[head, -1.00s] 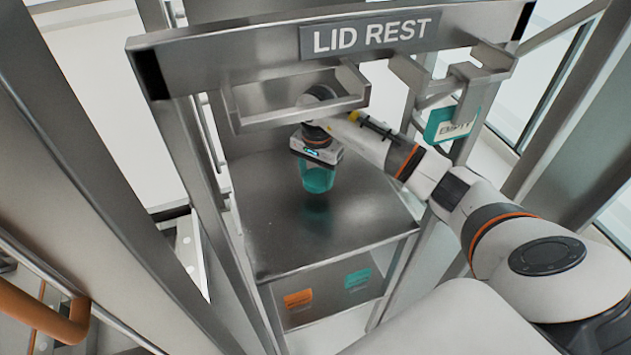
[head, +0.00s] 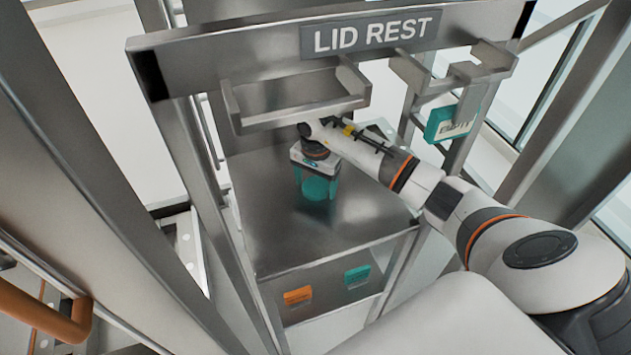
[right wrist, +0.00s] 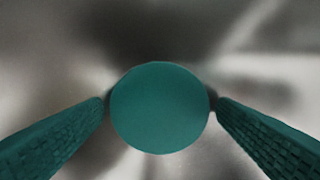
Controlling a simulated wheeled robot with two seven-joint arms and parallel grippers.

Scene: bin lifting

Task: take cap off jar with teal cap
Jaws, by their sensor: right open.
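The teal cap (right wrist: 160,112) shows as a round disc in the middle of the right wrist view. In the head view the cap (head: 317,189) is low on the steel surface under my right gripper. The jar below it is hidden or too small to make out. My right gripper (head: 316,180) points down over the cap and is open. Its teal fingers stand on either side of the cap, close to its edge; I cannot tell whether they touch it. My left gripper is not in view.
The steel table (head: 270,235) is clear around the cap. A frame with a "LID REST" sign (head: 370,34) and an empty rack (head: 300,115) stands above my forearm. A teal tag (head: 452,122) hangs at right. Orange (head: 297,295) and teal (head: 357,276) labels are on the lower shelf.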

